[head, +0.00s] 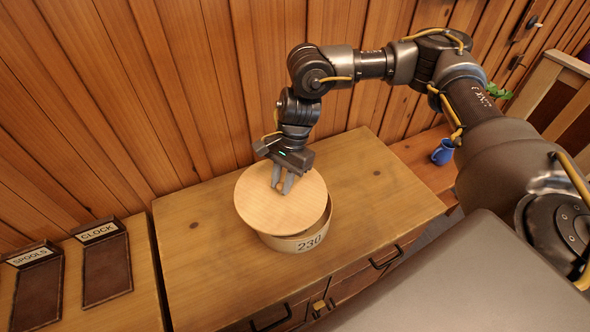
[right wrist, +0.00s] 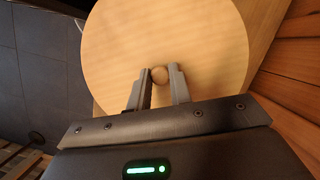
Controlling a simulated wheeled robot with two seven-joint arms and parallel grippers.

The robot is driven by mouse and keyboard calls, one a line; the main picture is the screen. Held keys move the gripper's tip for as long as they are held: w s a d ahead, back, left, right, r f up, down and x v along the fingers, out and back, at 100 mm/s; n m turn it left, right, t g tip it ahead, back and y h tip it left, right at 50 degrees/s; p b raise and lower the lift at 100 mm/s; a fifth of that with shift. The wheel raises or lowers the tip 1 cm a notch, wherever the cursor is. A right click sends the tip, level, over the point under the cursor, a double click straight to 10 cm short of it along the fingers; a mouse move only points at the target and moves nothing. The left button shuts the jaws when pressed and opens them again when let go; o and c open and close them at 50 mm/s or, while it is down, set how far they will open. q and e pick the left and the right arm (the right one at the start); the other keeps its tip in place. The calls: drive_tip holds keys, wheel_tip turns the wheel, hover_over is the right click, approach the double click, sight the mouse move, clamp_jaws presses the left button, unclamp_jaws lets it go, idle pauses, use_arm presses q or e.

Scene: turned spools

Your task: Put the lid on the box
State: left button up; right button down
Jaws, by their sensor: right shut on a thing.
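The round pale wooden lid (head: 285,212) is over the round box (head: 300,242), which is marked 230 and stands on a wooden cabinet. The lid sits off-centre to the left and back, and a dark gap shows between it and the box rim at the front right. My right gripper (head: 282,186) is above the lid, shut on its small round knob (right wrist: 160,74). In the right wrist view the lid (right wrist: 200,40) fills the middle and hides the box. I cannot tell whether the lid touches the rim. My left gripper is not in view.
The cabinet top (head: 195,240) is clear around the box. Two dark trays labelled SPOOLS (head: 38,290) and CLOCK (head: 106,266) lie on a surface at the left. A blue jug (head: 442,152) stands at the right. A plank wall rises behind.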

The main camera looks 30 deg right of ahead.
sight(296, 182)
drive_tip(key=d+m+p, duration=0.1)
drive_tip(key=f+m+p, duration=0.1)
drive_tip(key=m, duration=0.1)
drive_tip(key=d+m+t+p, duration=0.1)
drive_tip(key=shift+w+d+f+m, duration=0.3)
drive_tip(key=shift+w, duration=0.05)
drive_tip(key=shift+d+f+m+p, duration=0.35)
drive_tip(key=shift+d+m, duration=0.1)
drive_tip(key=shift+m, duration=0.05)
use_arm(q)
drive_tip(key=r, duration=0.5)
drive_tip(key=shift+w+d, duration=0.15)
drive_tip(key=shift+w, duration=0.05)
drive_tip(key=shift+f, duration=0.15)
use_arm(e)
drive_tip(key=shift+f, duration=0.2)
drive_tip(key=shift+f+b, duration=1.35)
drive_tip(key=shift+f, duration=0.65)
drive_tip(key=shift+f+b, duration=0.35)
drive_tip(key=shift+b, duration=0.1)
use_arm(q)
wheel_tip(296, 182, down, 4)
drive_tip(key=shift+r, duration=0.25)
use_arm(e)
drive_tip(key=shift+w, duration=0.1)
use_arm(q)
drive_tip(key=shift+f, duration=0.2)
